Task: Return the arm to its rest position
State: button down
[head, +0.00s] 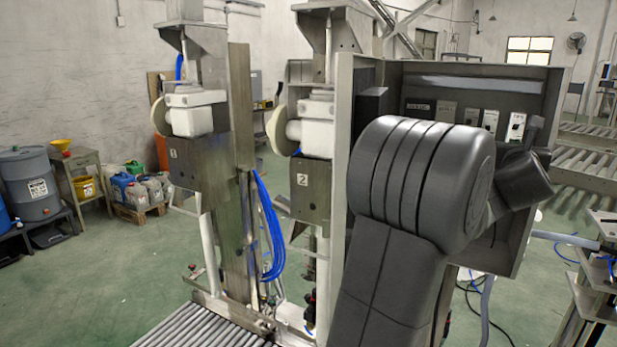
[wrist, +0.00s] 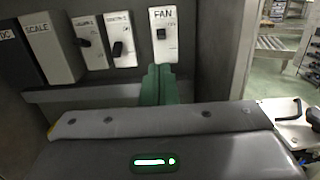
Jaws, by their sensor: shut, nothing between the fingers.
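My gripper (wrist: 158,82) shows in the wrist view as two green fingers pressed together, with nothing between them. They point at the control panel, just below the white FAN switch (wrist: 163,36); I cannot tell whether they touch anything. In the head view my dark grey arm is raised at the right, in front of the open grey cabinet (head: 555,90).
Left of the FAN switch are two white switches with black levers and the SCALE switch (wrist: 50,48). Two lance stands, marked 1 (head: 195,165) and 2 (head: 310,185), stand left of the cabinet. A roller conveyor (head: 205,328) lies below. Green floor is clear left of the conveyor.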

jog(key=shift+s+a+f+b, duration=0.3)
jog(key=shift+s+a, duration=0.05)
jog(key=shift+s, duration=0.35)
jog(key=shift+s+a+f+b, duration=0.3)
jog(key=shift+s+a+b, duration=0.05)
jog(key=shift+s, duration=0.35)
jog(key=shift+s+a+f+b, duration=0.3)
jog(key=shift+s+a, duration=0.05)
jog(key=shift+s, duration=0.35)
